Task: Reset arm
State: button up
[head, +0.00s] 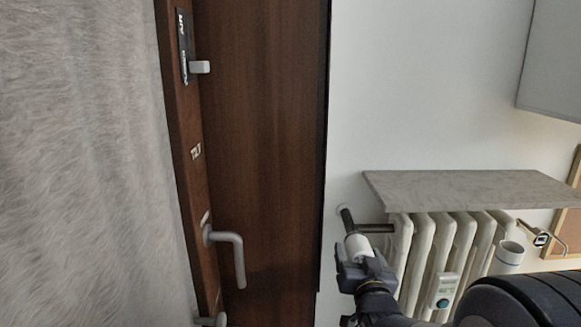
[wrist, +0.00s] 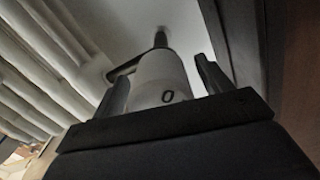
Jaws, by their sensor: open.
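A white radiator valve knob (head: 357,245) sits on a dark pipe at the left end of the radiator. In the wrist view the knob (wrist: 158,82) carries a dark mark like a "0" and stands between my fingers. My gripper (head: 361,259) is open, just below the knob in the head view. In the wrist view my gripper (wrist: 161,78) has one dark finger on each side of the knob. I cannot tell whether either finger touches it. My arm reaches in from the lower right of the head view.
A ribbed white radiator (head: 436,245) stands under a grey stone shelf (head: 470,190) and bears a small heat meter (head: 443,290). A brown door (head: 262,150) with a metal handle (head: 232,250) is left of the gripper. A pale furry curtain (head: 80,160) fills the far left.

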jog(key=s, duration=0.7)
jog(key=shift+s+b, duration=0.25)
jog(key=shift+b, duration=0.1)
